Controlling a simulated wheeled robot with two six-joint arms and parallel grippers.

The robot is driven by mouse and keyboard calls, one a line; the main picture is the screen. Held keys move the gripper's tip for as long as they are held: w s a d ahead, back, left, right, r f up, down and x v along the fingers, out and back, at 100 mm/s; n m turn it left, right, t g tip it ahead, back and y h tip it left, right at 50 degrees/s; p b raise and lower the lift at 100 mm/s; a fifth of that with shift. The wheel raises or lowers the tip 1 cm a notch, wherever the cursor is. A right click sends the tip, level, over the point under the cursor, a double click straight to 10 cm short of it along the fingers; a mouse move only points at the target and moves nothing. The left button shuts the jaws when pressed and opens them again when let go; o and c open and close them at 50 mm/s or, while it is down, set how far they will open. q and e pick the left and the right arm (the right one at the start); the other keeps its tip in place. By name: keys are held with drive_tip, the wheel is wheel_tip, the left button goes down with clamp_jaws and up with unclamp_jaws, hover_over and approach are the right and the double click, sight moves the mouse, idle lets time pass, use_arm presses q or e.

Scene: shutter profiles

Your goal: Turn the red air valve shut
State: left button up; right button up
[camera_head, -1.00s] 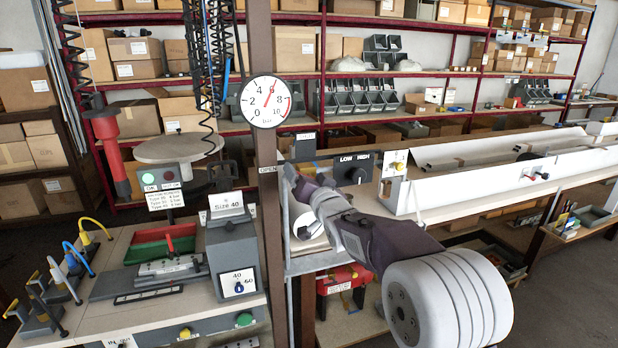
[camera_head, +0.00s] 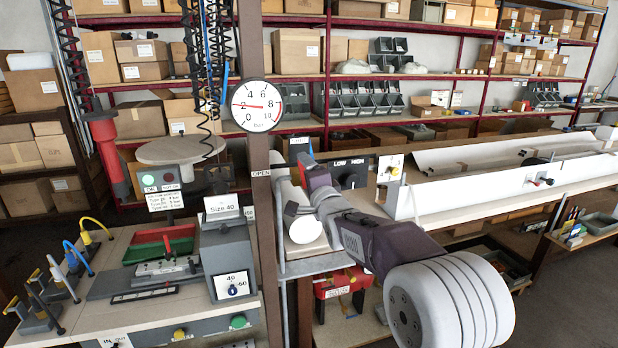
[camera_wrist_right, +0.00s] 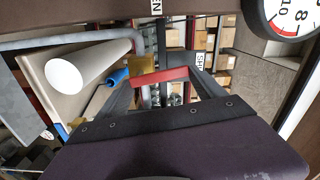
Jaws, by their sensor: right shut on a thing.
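The red valve handle (camera_wrist_right: 160,76) shows in the right wrist view as a red bar across my right gripper (camera_wrist_right: 163,90), which is shut on it. A brass-coloured valve body (camera_wrist_right: 145,68) sits behind the handle. The OPEN label (camera_head: 261,173) is on the post; a SHUT label (camera_wrist_right: 199,61) shows beyond the gripper in the wrist view. The round gauge (camera_head: 256,105) has its needle pointing left, near 2. My left gripper is not in view.
The brown post (camera_head: 264,220) stands close beside my right gripper. A white roll (camera_head: 304,228) lies by my wrist. A LOW/HIGH switch box (camera_head: 350,173) is behind it. A workbench (camera_head: 200,300) with fixtures stands to the left.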

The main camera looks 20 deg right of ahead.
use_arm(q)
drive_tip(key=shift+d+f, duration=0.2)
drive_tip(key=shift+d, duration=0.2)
use_arm(e)
drive_tip(key=shift+d+f+m, duration=0.1)
drive_tip(key=shift+d+m, duration=0.15)
drive_tip(key=shift+m, duration=0.75)
drive_tip(key=o, duration=2.1)
drive_tip(key=shift+c, duration=0.2)
use_arm(q)
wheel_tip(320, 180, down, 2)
drive_tip(key=b, duration=0.2)
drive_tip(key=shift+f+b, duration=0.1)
drive_tip(key=shift+b, duration=0.2)
use_arm(e)
drive_tip(key=s, duration=0.9)
drive_tip(key=shift+d, duration=0.2)
